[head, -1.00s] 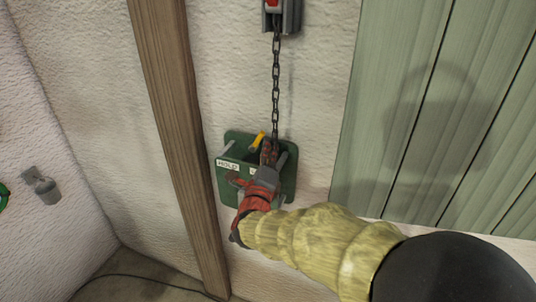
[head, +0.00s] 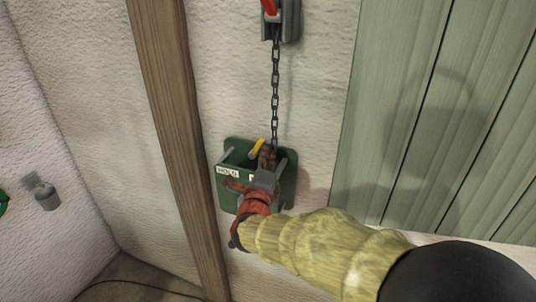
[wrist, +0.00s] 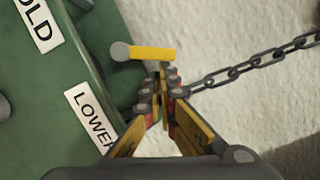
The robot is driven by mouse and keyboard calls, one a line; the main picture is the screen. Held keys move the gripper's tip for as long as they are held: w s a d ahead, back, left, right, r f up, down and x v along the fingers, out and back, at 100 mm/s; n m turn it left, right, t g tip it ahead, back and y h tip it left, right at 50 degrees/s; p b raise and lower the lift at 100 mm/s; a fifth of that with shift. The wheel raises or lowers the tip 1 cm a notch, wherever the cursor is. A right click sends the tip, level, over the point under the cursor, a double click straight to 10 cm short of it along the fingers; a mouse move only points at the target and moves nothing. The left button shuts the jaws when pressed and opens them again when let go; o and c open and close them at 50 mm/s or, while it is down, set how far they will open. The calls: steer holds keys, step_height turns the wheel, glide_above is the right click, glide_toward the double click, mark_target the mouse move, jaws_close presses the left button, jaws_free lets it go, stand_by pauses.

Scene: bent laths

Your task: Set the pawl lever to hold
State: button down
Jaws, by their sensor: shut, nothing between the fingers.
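The pawl lever (head: 257,146) is a short yellow arm at the top of a green wall-mounted box (head: 232,153). In the wrist view the yellow lever (wrist: 152,54) lies just beyond my fingertips, its left end at a grey round pivot. A white HOLD label (head: 228,171) is on the box's left; it is partly cut off in the wrist view (wrist: 38,20). A LOWER label (wrist: 90,115) is partly hidden by a finger. My gripper (head: 267,152) is shut and empty, in front of the box beside the lever. I cannot tell whether its tips touch the lever.
A dark chain (head: 275,85) hangs from a grey wall bracket with a red part (head: 270,7) down behind my fingers. A wooden post (head: 172,130) stands left of the box, and green boards (head: 420,110) are to the right.

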mark_target(259, 142)
steer(key=shift+r+n, duration=0.15)
steer(key=shift+n, duration=0.15)
steer(key=r+n+p, duration=0.1)
steer(key=n+p, duration=0.1)
steer(key=a+n+p, duration=0.1)
steer(key=p, duration=0.1)
steer(key=a+r+n+g+p, duration=0.1)
steer(key=n, duration=0.1)
steer(key=shift+w+a+r+n+y+p, duration=0.1)
steer(key=shift+w+r+n+y+p, duration=0.2)
steer(key=shift+w+r+p, duration=0.1)
steer(key=shift+w+a+n+g+p, duration=0.1)
steer(key=shift+a+n+g+p, duration=0.2)
steer(key=shift+n+p, duration=0.3)
steer(key=shift+d+f, duration=0.1)
steer(key=shift+f, duration=0.1)
